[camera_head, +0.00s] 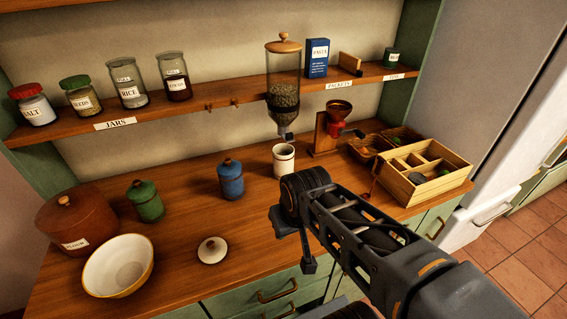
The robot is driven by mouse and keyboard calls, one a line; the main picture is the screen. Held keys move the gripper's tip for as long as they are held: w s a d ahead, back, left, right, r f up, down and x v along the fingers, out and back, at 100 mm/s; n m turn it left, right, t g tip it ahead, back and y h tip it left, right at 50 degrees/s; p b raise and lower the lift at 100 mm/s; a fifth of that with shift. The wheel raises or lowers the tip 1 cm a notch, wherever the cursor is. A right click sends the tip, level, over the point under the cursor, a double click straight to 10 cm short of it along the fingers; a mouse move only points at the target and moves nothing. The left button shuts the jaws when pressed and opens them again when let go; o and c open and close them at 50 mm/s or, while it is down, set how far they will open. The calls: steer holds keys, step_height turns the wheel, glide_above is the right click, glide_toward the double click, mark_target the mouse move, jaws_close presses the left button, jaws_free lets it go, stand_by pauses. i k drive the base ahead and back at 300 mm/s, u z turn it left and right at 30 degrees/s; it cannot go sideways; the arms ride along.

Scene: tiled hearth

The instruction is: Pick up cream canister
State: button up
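The cream canister (284,160) stands upright and without a lid on the wooden counter, just below the spout of the glass dispenser. A cream lid with a dark knob (212,250) lies on the counter in front and to the left. My gripper (292,238) is in front of the canister, near the counter's front edge, and apart from it. The gripper's fingers are mostly hidden by my arm, so their opening cannot be told.
The dispenser (283,85) hangs at the shelf (220,104), which holds jars and packets. Blue (231,180) and green (146,201) canisters, a bowl (118,265) and a brown crock (76,222) stand left. A grinder (333,128) and wooden tray (432,190) stand right.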

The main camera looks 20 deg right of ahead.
mark_target(282, 154)
steer(key=k, duration=0.9)
steer(key=z, duration=1.1)
steer(key=i, duration=0.7)
steer(key=u, duration=2.4)
